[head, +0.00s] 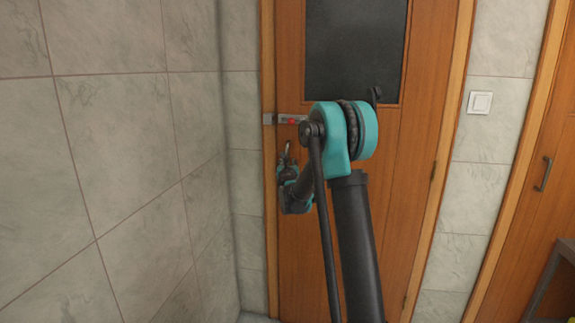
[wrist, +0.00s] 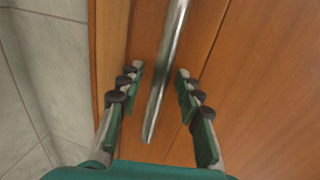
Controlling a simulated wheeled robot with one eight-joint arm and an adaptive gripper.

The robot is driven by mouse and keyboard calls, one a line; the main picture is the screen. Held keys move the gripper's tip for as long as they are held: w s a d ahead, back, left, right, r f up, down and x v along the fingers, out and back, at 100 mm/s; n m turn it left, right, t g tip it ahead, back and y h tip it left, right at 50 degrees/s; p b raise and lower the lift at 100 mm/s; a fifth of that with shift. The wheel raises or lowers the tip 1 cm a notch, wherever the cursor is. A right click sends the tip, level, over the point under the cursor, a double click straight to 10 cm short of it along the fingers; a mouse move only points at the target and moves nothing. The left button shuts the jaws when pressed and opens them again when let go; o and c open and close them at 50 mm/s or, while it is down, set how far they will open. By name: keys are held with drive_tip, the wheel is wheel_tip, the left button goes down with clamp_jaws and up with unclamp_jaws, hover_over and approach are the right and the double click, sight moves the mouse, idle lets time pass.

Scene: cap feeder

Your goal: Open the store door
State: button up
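The store door (head: 299,240) is a brown wooden door with a dark panel in its upper part. It appears closed in its frame. A metal bar handle (wrist: 167,70) stands on the door. In the wrist view its lower end lies between the two sets of fingers of my gripper (wrist: 158,76), with gaps visible on both sides. My gripper is open around the bar. In the head view my gripper (head: 288,166) is near the door's left edge, below a latch (head: 289,119) with a red mark. My arm hides part of the latch and the door's middle.
A tiled wall (head: 120,170) stands close on the left. A light switch (head: 480,102) is on the wall right of the door. A second wooden door (head: 530,205) with a dark handle is at the far right, with a dark piece of furniture (head: 560,275) beside it.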

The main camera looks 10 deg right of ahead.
drive_tip(key=shift+c, duration=0.2)
clamp_jaws()
idle(0.3)
